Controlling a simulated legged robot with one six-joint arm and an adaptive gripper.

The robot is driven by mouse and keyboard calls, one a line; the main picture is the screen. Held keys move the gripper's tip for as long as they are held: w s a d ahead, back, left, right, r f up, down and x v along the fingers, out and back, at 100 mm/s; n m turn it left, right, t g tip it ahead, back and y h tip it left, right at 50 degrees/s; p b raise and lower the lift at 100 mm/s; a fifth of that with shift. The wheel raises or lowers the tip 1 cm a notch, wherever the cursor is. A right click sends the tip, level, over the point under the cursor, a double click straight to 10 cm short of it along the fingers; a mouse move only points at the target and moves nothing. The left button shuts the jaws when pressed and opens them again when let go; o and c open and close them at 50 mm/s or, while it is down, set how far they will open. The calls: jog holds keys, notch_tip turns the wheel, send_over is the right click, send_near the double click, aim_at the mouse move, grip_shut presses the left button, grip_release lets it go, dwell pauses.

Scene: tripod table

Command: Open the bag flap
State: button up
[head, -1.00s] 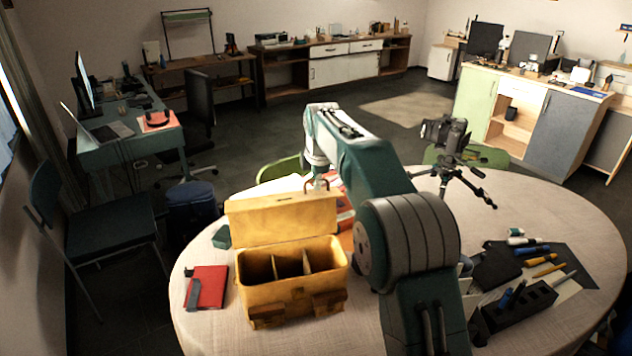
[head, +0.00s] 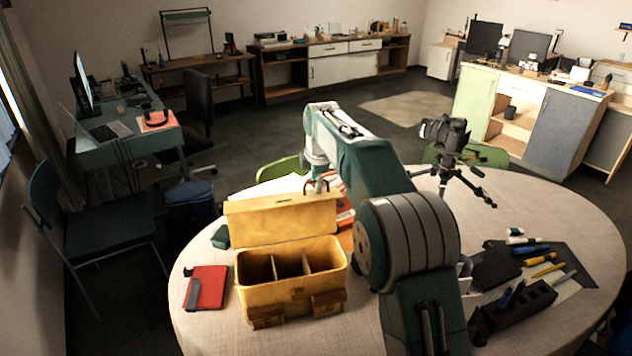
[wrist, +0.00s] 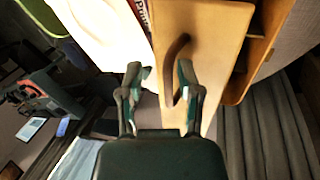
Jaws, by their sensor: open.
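The yellow bag (head: 290,300) stands on the round table. Its flap (head: 283,220) is raised at the back, and the divided compartments inside are exposed. In the wrist view the flap (wrist: 207,60) fills the upper middle, with a curved brown handle (wrist: 170,68) on it. My gripper (wrist: 160,85) is open, with the handle between its fingertips and nearer the right one. I cannot tell whether a finger touches it.
A red notebook (head: 207,287) lies left of the bag. A camera on a small tripod (head: 446,150) stands at the back right of the table (head: 540,205). Pens and a black organizer (head: 520,308) lie at the right. The table between tripod and pens is clear.

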jog(key=v, duration=1.1)
jog(key=shift+r, duration=0.4)
jog(key=s+d+r+m, duration=0.1)
jog(key=s+d+m, duration=0.25)
jog(key=s, duration=0.35)
jog(key=s+d+r+m+t, duration=0.1)
jog(key=s+d+m, duration=0.25)
jog(key=s, duration=0.35)
jog(key=s+d+r+m, duration=0.1)
jog(key=s+d+m, duration=0.1)
jog(key=s+m, duration=0.35)
jog(key=s+d+f+m, duration=0.1)
jog(key=s+f+m, duration=0.1)
jog(key=s, duration=0.4)
jog(key=s+d+f+m, duration=0.1)
jog(key=s+f+m, duration=0.2)
jog(key=s+f, duration=0.2)
jog(key=s+d+f+m+t, duration=0.1)
jog(key=s+d+f+m, duration=0.1)
jog(key=s, duration=0.7)
notch_tip(320, 180, down, 3)
jog(key=shift+s+r+m+h, duration=0.25)
jog(key=shift+m+h, duration=0.05)
jog(key=shift+m, duration=0.15)
